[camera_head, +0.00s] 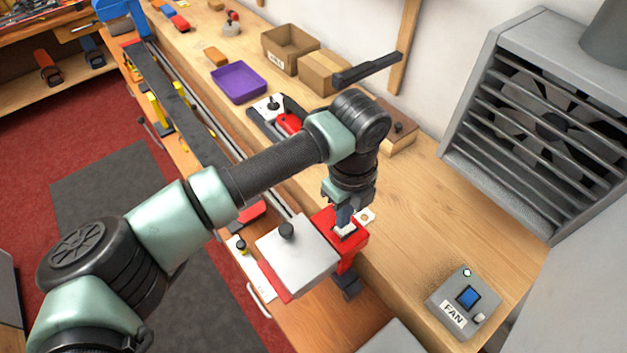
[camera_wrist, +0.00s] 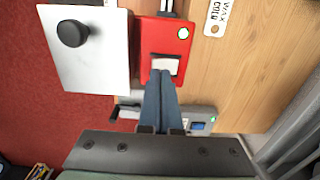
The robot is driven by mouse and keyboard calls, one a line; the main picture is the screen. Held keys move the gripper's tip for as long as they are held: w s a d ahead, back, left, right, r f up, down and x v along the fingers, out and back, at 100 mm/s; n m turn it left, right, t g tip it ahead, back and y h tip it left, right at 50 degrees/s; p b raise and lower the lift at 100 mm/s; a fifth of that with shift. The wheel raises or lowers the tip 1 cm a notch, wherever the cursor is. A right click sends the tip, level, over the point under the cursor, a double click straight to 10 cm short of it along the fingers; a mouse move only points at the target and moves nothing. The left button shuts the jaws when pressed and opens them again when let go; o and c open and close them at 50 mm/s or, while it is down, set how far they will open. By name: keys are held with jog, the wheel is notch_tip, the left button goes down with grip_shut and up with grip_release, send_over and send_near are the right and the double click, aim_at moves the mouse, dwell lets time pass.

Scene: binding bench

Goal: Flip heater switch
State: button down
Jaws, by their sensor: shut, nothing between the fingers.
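The heater is a red box (camera_head: 351,255) at the bench's front edge, also seen in the wrist view (camera_wrist: 178,49). On it is a white rocker switch (camera_wrist: 165,65), partly hidden by my fingers, and a small round indicator (camera_wrist: 183,33) that looks pale with a green rim. My gripper (camera_head: 345,224) points down over the red box. In the wrist view its blue-grey fingers (camera_wrist: 160,73) are together and empty, with their tips at the near edge of the switch. I cannot tell whether they press on it.
A silvery plate with a black knob (camera_head: 297,258) sits left of the heater. A tag reading "WAX COLD" (camera_wrist: 218,15) lies beside the heater. A grey FAN box (camera_head: 463,300) with a blue switch stands at right, below a large slatted fan (camera_head: 545,120). Bare bench lies between.

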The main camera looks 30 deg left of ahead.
jog(key=shift+f+b, duration=0.8)
jog(key=shift+f, duration=0.35)
dwell(0.4)
jog(key=shift+r+p, duration=2.65)
jog(key=shift+r, duration=0.95)
